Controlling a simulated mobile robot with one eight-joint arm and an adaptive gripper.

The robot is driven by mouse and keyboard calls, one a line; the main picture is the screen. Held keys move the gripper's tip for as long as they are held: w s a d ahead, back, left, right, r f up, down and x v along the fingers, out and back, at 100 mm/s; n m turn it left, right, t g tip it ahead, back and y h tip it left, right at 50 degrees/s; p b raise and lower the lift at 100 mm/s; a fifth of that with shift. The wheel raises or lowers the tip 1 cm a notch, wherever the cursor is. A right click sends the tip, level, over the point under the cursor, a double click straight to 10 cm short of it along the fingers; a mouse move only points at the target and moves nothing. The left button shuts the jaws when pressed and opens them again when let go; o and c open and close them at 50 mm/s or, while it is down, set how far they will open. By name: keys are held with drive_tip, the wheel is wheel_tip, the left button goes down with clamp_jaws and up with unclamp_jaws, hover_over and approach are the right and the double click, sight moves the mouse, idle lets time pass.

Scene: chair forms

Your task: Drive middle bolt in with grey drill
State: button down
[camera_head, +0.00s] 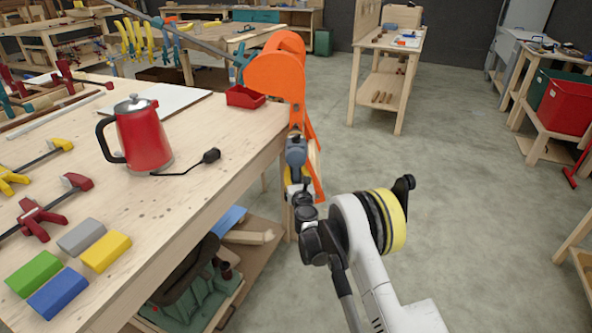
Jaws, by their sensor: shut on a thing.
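My gripper (299,190) is at the end of my white arm, just off the right edge of the workbench. It is shut on a grey tool (296,152), which seems to be the grey drill. The tool is small and partly hidden, and its tip points up toward an orange form (275,75). That large curved orange form stands at the bench's far right corner, with thin orange parts running down beside the tool. I cannot tell whether the tool touches it. No bolt can be made out.
On the wooden workbench (215,140) stand a red kettle (144,139), a small red bin (245,97), coloured blocks (100,252) and clamps. A dark object with a cord (210,156) lies near the right edge. The floor to the right (450,170) is clear.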

drive_tip(key=shift+s, duration=1.4)
